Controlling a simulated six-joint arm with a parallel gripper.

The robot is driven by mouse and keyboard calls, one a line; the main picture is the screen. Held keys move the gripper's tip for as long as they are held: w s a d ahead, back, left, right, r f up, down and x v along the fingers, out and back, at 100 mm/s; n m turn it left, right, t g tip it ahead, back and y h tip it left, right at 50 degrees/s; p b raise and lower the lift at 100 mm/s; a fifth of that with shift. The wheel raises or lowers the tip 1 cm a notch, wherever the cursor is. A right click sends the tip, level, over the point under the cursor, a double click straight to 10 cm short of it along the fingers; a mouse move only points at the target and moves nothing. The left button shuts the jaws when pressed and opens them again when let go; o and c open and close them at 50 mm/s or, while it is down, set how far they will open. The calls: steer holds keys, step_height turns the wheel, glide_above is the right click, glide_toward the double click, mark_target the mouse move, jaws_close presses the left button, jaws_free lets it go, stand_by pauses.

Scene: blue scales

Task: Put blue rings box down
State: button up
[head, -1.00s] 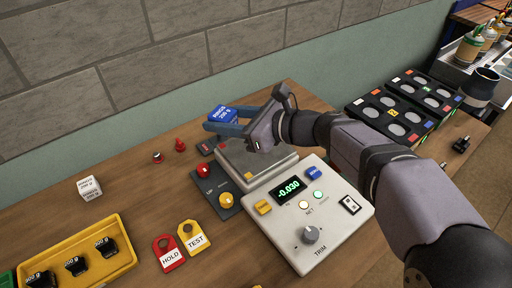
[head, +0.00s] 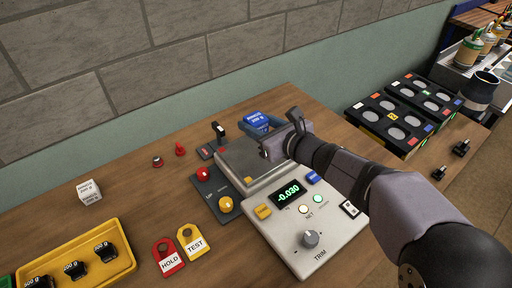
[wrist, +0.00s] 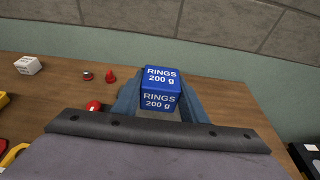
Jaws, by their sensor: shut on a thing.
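The blue rings box (head: 257,119), a small blue cube lettered "RINGS 200 g", is held in my gripper (head: 262,124) above the far edge of the scale's grey pan (head: 238,168). In the wrist view the blue box (wrist: 161,90) sits between the two blue fingers of my gripper (wrist: 160,100), its top and near face showing. The gripper is shut on it. Its underside is hidden, so I cannot tell whether it touches anything. The scale's display (head: 287,194) reads -0.030.
A white box (head: 89,192) stands at the left. A yellow tray (head: 108,275) holds several black weights. Red HOLD (head: 168,257) and yellow TEST (head: 193,244) tags lie near the scale. A black rack (head: 388,124) is at the right.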

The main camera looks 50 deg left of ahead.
mark_target(256, 152)
steer(key=shift+f+p, duration=0.55)
steer(key=shift+f, duration=3.45)
steer(key=shift+f, duration=0.2)
steer(key=o, duration=1.1)
steer(key=shift+o, duration=0.2)
steer(key=shift+r, duration=0.1)
steer(key=shift+r, duration=0.1)
steer(key=shift+d, duration=0.25)
steer(key=b+v, duration=0.3)
steer(key=v, duration=0.8)
steer(key=shift+d, duration=0.25)
steer(key=shift+r, duration=0.1)
